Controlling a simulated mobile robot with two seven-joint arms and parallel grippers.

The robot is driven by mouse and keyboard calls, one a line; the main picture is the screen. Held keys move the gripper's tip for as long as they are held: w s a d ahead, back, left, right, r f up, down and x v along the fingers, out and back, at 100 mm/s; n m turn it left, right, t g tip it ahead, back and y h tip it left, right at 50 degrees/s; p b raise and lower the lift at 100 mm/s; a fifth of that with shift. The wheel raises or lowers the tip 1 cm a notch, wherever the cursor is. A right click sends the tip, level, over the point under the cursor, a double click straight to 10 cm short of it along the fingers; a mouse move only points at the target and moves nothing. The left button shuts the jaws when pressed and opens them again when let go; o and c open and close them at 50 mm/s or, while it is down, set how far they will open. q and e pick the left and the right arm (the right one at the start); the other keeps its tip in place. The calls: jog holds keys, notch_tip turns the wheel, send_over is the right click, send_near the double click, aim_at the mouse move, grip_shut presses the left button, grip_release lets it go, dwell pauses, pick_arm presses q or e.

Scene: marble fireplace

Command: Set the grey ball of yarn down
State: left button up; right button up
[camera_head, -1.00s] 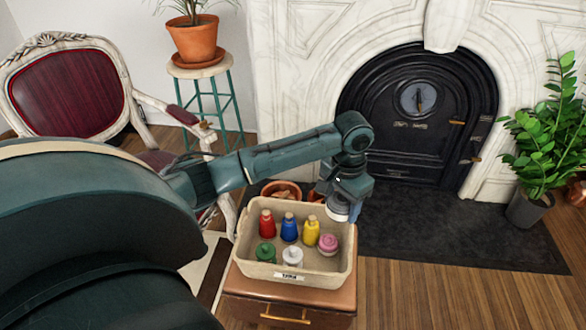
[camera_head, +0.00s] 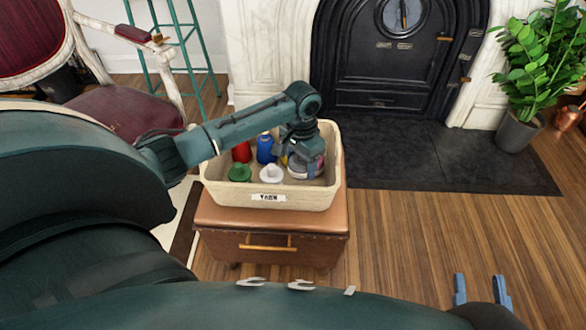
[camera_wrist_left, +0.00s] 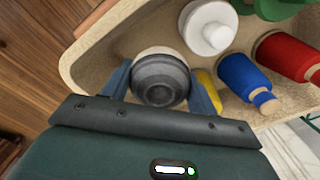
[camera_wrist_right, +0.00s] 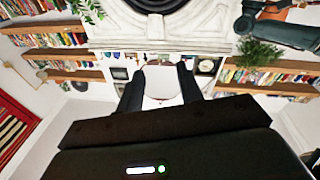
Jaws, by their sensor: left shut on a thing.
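The grey ball of yarn (camera_wrist_left: 160,80), dark grey with a pale band, sits between the fingers of my left gripper (camera_wrist_left: 161,92). In the head view the left gripper (camera_head: 303,168) points down inside the right part of the cream basket (camera_head: 325,197), shut on the ball (camera_head: 305,168). I cannot tell whether the ball touches the basket floor. The basket has a "YARN" label and stands on a brown leather-topped cabinet (camera_head: 225,215). My right gripper (camera_head: 481,288) is open and empty, low at the right, away from the basket.
Red (camera_head: 241,152), blue (camera_head: 265,150), green (camera_head: 240,173) and white (camera_head: 271,174) spools stand in the basket. A yellow spool (camera_wrist_left: 208,90) is close beside the left fingers. A chair (camera_head: 120,100) stands at left, a plant (camera_head: 535,60) at right.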

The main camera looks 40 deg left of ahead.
aim_at(300, 179)
pick_arm(q)
notch_tip(300, 179, down, 2)
jog(key=shift+f+b, duration=0.25)
jog(key=shift+b, duration=0.1)
notch_tip(300, 179, down, 4)
jog(key=shift+r+b, duration=0.1)
jog(key=shift+b, duration=0.9)
jog(key=shift+f, duration=0.35)
jog(key=shift+r, duration=0.1)
pick_arm(e)
jog(key=shift+w+a+m, duration=0.15)
jog(key=shift+a+m, duration=0.15)
pick_arm(q)
jog(key=o, duration=1)
